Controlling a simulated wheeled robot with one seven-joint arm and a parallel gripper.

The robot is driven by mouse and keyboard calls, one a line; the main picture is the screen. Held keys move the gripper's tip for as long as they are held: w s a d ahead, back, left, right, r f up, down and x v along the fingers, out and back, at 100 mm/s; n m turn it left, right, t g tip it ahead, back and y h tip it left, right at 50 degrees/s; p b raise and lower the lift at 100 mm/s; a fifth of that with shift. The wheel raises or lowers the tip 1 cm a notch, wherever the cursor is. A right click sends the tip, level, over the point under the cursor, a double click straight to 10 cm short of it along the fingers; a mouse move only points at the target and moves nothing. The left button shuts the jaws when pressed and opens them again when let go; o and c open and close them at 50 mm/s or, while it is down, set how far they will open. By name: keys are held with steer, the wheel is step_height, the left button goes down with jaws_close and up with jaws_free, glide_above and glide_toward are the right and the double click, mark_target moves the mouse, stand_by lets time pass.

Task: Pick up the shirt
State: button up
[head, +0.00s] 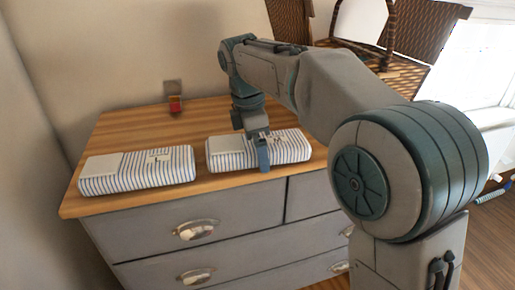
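Two folded blue-and-white striped shirts lie on the wooden top of a grey dresser. The left shirt (137,171) lies flat and nothing touches it. The right shirt (291,147) lies under my gripper (262,152). My gripper points down over the middle of the right shirt, and one finger shows against the shirt's front side. The other finger is hard to make out, so I cannot tell how wide the gripper is open or whether it presses on the cloth.
The dresser top (131,126) is bare behind the left shirt. A small red object (176,105) stands near the wall. Drawers with metal cup handles (196,230) face forward. A woven wicker chair (425,35) stands behind my arm, near a bright window.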

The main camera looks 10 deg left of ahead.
steer(key=c, duration=1)
steer(key=shift+r, duration=0.1)
steer(key=shift+r, duration=0.5)
step_height(320, 180, up, 2)
steer(key=s+d+b, duration=0.3)
steer(key=s+d, duration=0.1)
steer(key=s, duration=0.4)
steer(key=s+d+b, duration=0.3)
steer(key=s+d, duration=0.1)
steer(key=s, duration=0.4)
steer(key=shift+s, duration=0.15)
